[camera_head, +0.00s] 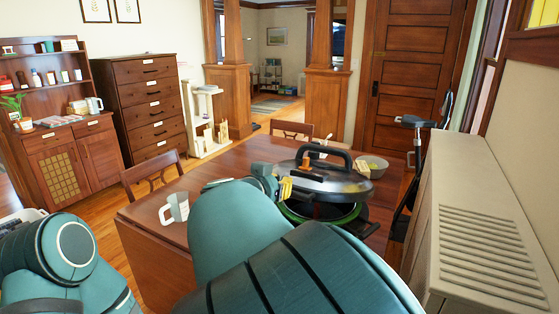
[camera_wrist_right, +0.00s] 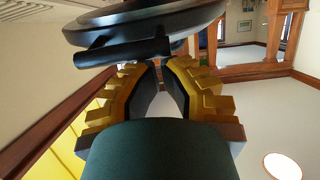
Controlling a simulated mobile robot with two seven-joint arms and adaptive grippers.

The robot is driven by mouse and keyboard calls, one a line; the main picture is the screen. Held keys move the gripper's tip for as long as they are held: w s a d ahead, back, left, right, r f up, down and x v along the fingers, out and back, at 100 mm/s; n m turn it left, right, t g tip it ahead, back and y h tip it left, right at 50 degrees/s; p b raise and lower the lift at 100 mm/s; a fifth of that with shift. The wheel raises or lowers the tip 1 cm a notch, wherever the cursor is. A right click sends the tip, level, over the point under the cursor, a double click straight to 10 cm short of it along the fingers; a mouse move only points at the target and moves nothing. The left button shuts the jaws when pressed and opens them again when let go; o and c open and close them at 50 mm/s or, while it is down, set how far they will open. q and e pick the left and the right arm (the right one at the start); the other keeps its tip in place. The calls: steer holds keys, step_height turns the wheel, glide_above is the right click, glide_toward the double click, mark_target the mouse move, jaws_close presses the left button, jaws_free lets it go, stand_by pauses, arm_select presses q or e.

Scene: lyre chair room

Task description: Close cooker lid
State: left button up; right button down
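The cooker (camera_head: 321,217) stands on the table and shows a green rim and dark interior. Its grey lid (camera_head: 335,181), with a black arched handle, sits above the rim with a dark gap at the front. The lid also fills the top of the right wrist view (camera_wrist_right: 135,22), with a black bar-shaped handle below it. My right gripper (camera_head: 286,187) is at the lid's left edge; in the wrist view its yellow fingers (camera_wrist_right: 160,68) converge at the bar's end. Contact there is unclear. The tips are partly hidden. My left gripper is out of view.
A mug (camera_head: 174,208) stands on the wooden table (camera_head: 145,224) to the left. A bowl (camera_head: 373,165) stands behind the cooker at the right. Chairs (camera_head: 157,177) are at the table's left and far sides. A cream slatted cabinet (camera_head: 480,190) stands at the right.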

step_height(320, 180, down, 11)
steer(key=s+a, duration=0.1)
steer(key=shift+s+r, duration=0.15)
steer(key=shift+s, duration=0.25)
stand_by(0.3)
